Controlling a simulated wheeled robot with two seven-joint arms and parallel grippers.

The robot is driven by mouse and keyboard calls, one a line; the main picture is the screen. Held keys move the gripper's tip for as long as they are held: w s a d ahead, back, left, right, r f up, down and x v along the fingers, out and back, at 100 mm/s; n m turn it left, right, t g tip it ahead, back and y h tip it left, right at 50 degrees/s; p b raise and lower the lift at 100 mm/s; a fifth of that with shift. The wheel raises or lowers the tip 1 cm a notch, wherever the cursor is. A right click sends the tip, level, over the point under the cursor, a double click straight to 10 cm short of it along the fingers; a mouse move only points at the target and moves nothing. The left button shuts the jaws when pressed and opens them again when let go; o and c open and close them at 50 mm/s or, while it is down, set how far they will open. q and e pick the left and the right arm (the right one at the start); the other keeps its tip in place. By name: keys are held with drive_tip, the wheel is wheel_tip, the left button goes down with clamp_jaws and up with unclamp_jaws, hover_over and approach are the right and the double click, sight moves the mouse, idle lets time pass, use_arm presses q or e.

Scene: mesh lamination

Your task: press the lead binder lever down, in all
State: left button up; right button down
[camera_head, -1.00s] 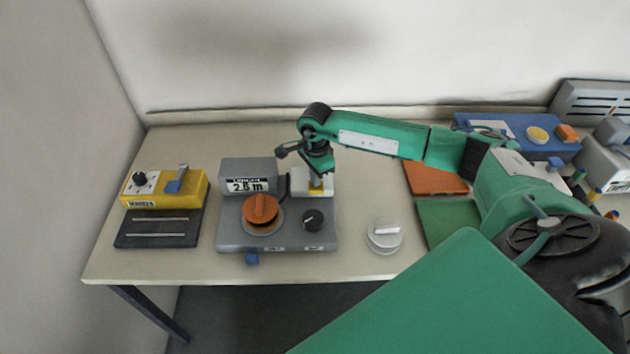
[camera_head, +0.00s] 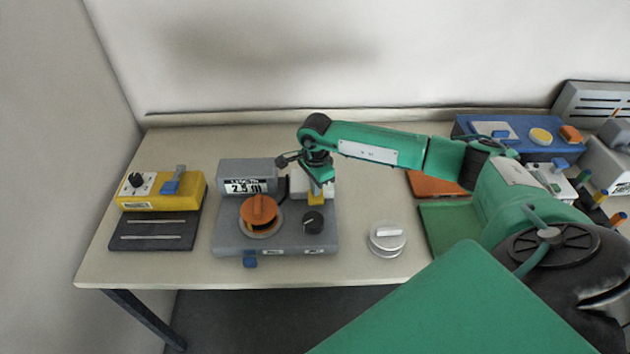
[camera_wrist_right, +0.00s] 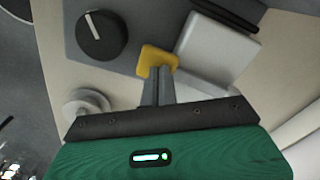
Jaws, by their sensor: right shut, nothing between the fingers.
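My right gripper (camera_head: 318,179) reaches over the grey machine (camera_head: 228,235) from the right, pointing down. Its fingers are shut and empty. In the wrist view the shut fingertips (camera_wrist_right: 157,84) are at a yellow lever-like piece (camera_wrist_right: 158,56) beside a white block (camera_wrist_right: 216,50); I cannot tell whether they press on it. In the head view the yellow piece (camera_head: 315,197) projects in front of the white block, which the gripper partly hides. A yellow box (camera_head: 150,203) at the far left carries a blue lever (camera_head: 171,187); its small label is hard to read. My left gripper is not in view.
The grey machine has an orange knob (camera_head: 257,213), a black dial (camera_head: 313,222) and a length display (camera_head: 244,186). A silver round piece (camera_head: 386,240) stands to its right. Green and orange sheets and a blue device (camera_head: 520,134) lie farther right. The table's front left is clear.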

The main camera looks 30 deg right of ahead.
drive_tip(key=shift+r+p, duration=1.2)
drive_tip(key=shift+r, duration=1.4)
wheel_tip(320, 180, up, 4)
drive_tip(key=shift+r+p, duration=0.15)
drive_tip(key=shift+p, duration=0.65)
